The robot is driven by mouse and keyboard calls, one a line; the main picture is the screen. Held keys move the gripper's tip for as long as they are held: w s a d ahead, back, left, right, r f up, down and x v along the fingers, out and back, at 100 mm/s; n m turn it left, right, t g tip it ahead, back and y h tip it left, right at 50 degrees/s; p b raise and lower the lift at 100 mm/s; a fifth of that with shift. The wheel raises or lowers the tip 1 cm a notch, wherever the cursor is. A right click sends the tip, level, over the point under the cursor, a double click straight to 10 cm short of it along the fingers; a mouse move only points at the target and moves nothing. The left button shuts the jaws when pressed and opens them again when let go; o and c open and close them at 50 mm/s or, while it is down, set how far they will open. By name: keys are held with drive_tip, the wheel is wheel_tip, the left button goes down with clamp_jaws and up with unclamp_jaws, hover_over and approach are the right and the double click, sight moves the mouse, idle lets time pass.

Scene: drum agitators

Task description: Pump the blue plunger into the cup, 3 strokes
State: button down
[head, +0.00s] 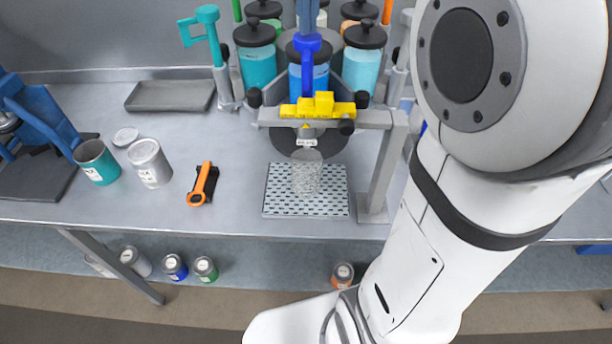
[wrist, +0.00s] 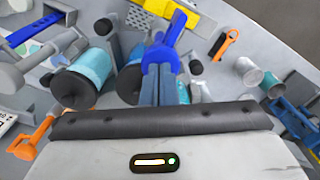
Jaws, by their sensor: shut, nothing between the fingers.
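The blue plunger (head: 308,65) stands upright behind the yellow block in the middle of the dispenser. Its head also shows in the wrist view (wrist: 162,56). My gripper (head: 309,27) is shut and empty, with its fingertips pointing down at the plunger's head. In the wrist view the fingertips (wrist: 158,68) overlap the blue head; whether they touch it I cannot tell. The clear, speckled-looking cup (head: 306,180) stands upright on the perforated grate (head: 280,197) below the spout. Its contents I cannot make out.
Dark-lidded canisters (head: 257,65) ring the plunger closely, and a teal plunger (head: 213,35) stands to the left. The grey frame post (head: 384,170) is right of the cup. An orange tool (head: 200,185), cans (head: 150,165) and a grey tray (head: 170,95) lie left.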

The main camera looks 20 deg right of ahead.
drive_tip(key=shift+f+b, duration=1.05)
drive_tip(key=shift+f, duration=0.65)
drive_tip(key=shift+r, duration=0.15)
wheel_tip(320, 180, up, 4)
drive_tip(key=p, duration=0.4)
drive_tip(key=shift+r, duration=0.2)
drive_tip(key=shift+f, duration=0.2)
